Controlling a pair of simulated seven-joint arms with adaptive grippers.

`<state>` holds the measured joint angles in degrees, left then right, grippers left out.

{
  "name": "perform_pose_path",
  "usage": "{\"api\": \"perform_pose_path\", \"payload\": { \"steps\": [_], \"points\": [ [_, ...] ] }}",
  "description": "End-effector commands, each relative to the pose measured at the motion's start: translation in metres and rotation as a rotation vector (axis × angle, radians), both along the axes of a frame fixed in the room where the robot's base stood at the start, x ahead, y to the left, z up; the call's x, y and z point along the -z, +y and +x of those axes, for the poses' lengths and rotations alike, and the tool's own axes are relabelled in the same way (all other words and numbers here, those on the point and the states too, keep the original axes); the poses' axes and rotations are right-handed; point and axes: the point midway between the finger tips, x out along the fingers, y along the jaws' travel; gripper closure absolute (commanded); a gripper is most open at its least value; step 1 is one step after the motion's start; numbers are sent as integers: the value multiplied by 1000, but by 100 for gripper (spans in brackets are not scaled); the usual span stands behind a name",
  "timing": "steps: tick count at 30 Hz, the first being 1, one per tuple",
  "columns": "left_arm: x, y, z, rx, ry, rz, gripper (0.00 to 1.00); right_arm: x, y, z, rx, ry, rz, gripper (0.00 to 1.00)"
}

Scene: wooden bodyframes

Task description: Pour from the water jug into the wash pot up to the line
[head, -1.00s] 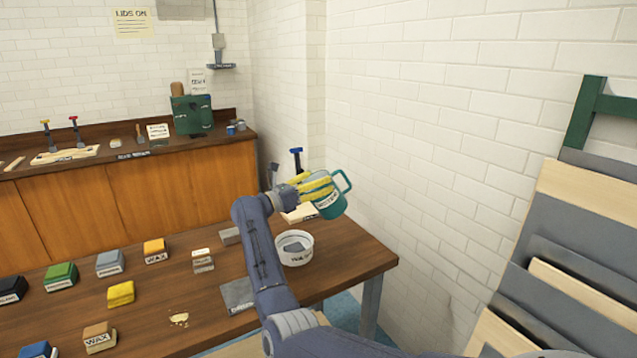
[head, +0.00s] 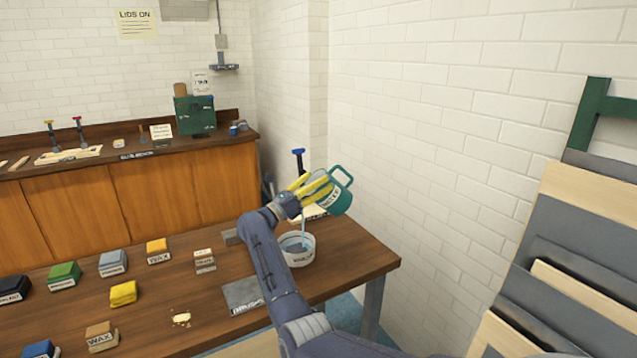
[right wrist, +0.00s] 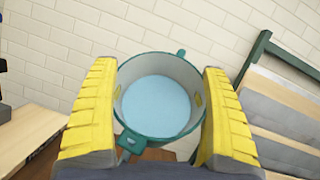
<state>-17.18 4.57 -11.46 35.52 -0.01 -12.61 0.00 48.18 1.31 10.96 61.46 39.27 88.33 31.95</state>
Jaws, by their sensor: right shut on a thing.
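The teal water jug (head: 337,195) is held in the air above the wash pot, tilted toward the left. My right gripper (head: 312,190) is shut on the jug, with its yellow fingers on either side of it. In the right wrist view the jug (right wrist: 126,143) stands between the fingers (right wrist: 160,115) and shows pale blue water inside. A thin pale stream runs down from the jug into the white wash pot (head: 301,258) on the table. The pot has a dark label on its front. Its fill line and exact water level are too small to tell. My left gripper is out of view.
The wooden table (head: 213,330) holds several wax blocks, a grey mat (head: 243,294) and a small block (head: 204,261) left of the pot. A blue-topped clamp (head: 299,160) stands behind the jug. A white brick wall is at the right.

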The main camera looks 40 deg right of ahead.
Motion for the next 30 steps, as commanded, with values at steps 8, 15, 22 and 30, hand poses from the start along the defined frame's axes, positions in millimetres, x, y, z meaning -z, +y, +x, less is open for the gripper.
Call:
{"api": "perform_pose_path", "payload": {
  "steps": [8,15,22,30],
  "points": [
    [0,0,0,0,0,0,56,-3,2,1,0,21,-57,67],
    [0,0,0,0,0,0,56,-3,4,2,0,38,-96,67],
    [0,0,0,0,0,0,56,-3,6,3,0,55,-136,67],
    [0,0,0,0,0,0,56,-3,8,3,0,74,-181,67]
  ]
}}
